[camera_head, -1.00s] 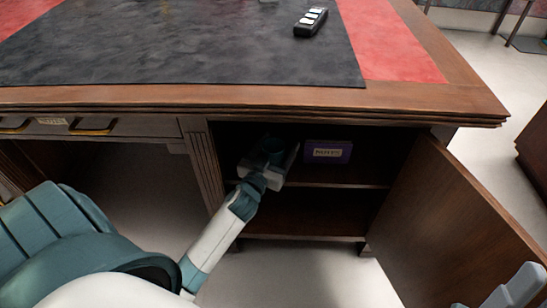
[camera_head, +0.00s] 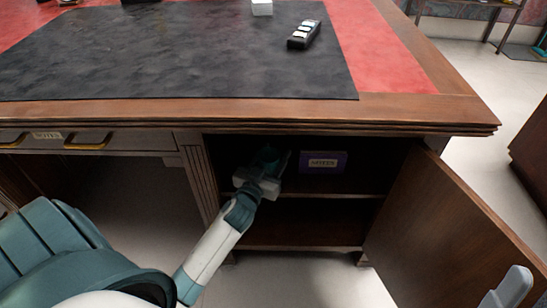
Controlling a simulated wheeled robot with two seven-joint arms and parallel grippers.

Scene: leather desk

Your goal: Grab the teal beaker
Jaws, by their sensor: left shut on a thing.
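The teal beaker (camera_head: 268,155) is in the dark upper compartment of the open desk cabinet, at its left side. It is dim and partly hidden by my gripper. My left gripper (camera_head: 272,168) reaches into the compartment and is shut on the beaker. A pale grey part at the lower right edge of the picture seems to belong to my right arm; the fingertips there do not show clearly enough to tell their state.
A purple box labelled NOTES (camera_head: 323,162) stands on the cabinet shelf (camera_head: 335,193) right of the beaker. The cabinet door (camera_head: 450,225) stands open at the right. The lower compartment looks empty. A dark remote (camera_head: 304,34) and a white box (camera_head: 262,7) lie on the desk top.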

